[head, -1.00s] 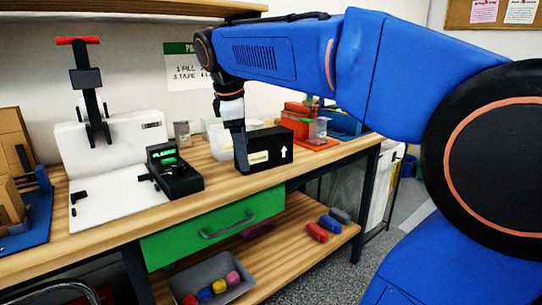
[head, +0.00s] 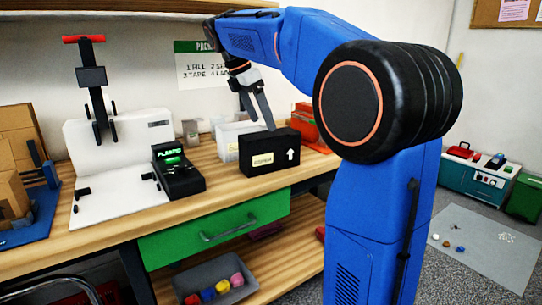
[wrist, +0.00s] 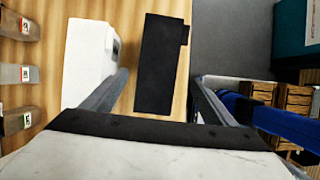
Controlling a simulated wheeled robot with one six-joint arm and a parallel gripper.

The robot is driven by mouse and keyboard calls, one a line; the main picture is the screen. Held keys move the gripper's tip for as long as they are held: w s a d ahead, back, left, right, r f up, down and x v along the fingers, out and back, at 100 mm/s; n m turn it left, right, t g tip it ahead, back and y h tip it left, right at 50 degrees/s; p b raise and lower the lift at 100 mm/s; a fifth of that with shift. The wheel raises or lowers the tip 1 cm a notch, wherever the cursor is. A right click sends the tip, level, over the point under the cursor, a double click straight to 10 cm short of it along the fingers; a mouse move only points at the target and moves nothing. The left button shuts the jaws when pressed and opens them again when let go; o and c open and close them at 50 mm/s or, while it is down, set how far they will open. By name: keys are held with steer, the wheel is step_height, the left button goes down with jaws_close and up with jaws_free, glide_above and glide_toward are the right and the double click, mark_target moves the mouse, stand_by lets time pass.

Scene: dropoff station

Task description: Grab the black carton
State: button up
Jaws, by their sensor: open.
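The black carton (head: 270,153) stands on the wooden bench with a pale label and a white up arrow on its front. In the wrist view its dark top (wrist: 160,65) lies ahead of the fingers, nearer the left one. My gripper (head: 257,112) is open and empty, tilted, with its fingertips above and just behind the carton's top in the head view. In the wrist view my gripper (wrist: 155,95) has its fingers wide apart. I see no contact with the carton.
A white box (head: 230,140) stands close to the carton's left. A black label device (head: 177,172) is further left on the bench (head: 120,215). An orange bin (head: 306,122) is to the right.

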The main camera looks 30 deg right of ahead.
mark_target(268, 134)
steer(key=x, duration=0.8)
steer(key=shift+w+x, duration=0.2)
steer(key=shift+x, duration=2.65)
steer(key=c, duration=1.2)
